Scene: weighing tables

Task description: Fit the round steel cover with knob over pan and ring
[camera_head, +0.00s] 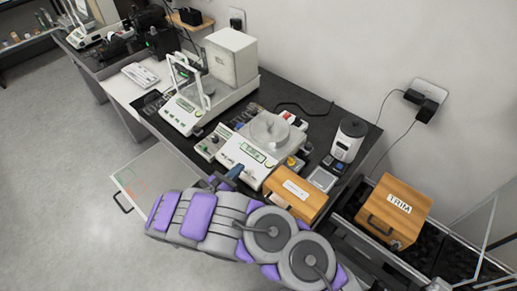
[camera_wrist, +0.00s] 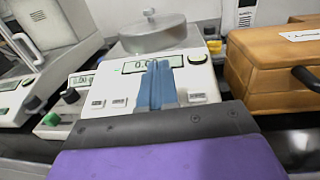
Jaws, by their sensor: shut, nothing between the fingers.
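The round steel cover (camera_head: 270,130) sits on top of the middle balance (camera_head: 240,150). My gripper (camera_head: 236,171) is in front of the balance's display, apart from the cover. In the wrist view its blue fingers (camera_wrist: 155,85) are shut together, with nothing between them.
A wooden box (camera_head: 296,193) stands right of the balance, close to my arm. Another balance (camera_head: 183,112) with a frame stands left. A small grinder-like device (camera_head: 348,139) is at the right back. A TRIM box (camera_head: 395,208) sits farther right. Open floor (camera_head: 60,150) lies left.

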